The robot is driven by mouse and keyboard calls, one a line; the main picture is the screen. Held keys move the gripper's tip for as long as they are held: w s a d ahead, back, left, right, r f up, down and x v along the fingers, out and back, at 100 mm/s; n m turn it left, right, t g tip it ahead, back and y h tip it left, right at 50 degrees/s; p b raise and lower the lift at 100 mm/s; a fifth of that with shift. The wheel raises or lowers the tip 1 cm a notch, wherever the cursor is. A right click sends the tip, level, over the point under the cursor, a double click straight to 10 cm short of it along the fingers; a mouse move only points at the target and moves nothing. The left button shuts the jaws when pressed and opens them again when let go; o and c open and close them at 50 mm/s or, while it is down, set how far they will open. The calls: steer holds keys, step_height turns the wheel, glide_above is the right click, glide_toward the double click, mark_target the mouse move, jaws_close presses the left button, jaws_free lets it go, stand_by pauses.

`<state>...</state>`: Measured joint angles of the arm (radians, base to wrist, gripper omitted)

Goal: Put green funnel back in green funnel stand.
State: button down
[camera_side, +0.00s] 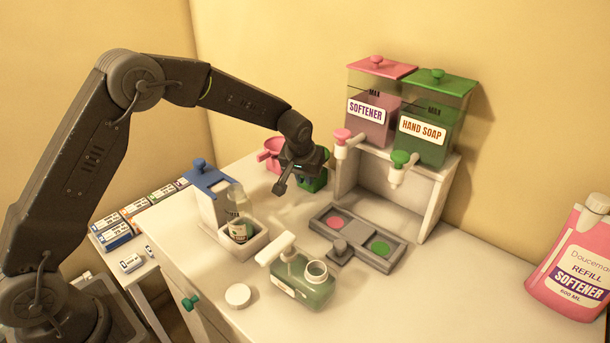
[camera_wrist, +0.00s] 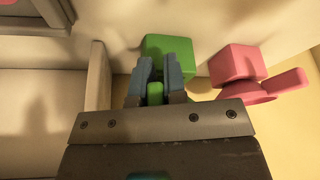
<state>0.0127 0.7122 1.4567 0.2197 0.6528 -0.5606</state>
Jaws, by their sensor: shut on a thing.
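My gripper (camera_wrist: 156,72) is shut on a narrow green part, which I take to be the handle of the green funnel (camera_wrist: 155,94). Just beyond the fingertips in the wrist view is a green block (camera_wrist: 167,45), which looks like the green funnel stand. In the side view the green stand (camera_side: 314,183) shows low behind my gripper, on the counter by the wall. My gripper and wrist hide most of the funnel, so I cannot tell whether it is seated in the stand or just above it.
A pink funnel (camera_side: 270,148) on a pink stand (camera_wrist: 238,62) is close beside the green one. The white dispenser rack (camera_side: 432,203) stands to the right. A blue-topped holder (camera_side: 208,178), a drip tray (camera_side: 358,237) and an open green bottle (camera_side: 303,283) are nearer the front.

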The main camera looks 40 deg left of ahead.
steer(key=shift+s+f, duration=0.15)
steer(key=shift+f, duration=0.55)
steer(key=c, duration=1.1)
jaws_free()
steer(key=shift+c, duration=0.2)
steer(key=c, duration=0.3)
steer(key=shift+o, duration=0.3)
steer(key=shift+r, duration=0.6)
steer(key=shift+o, duration=1.4)
steer(key=shift+r, duration=3.05)
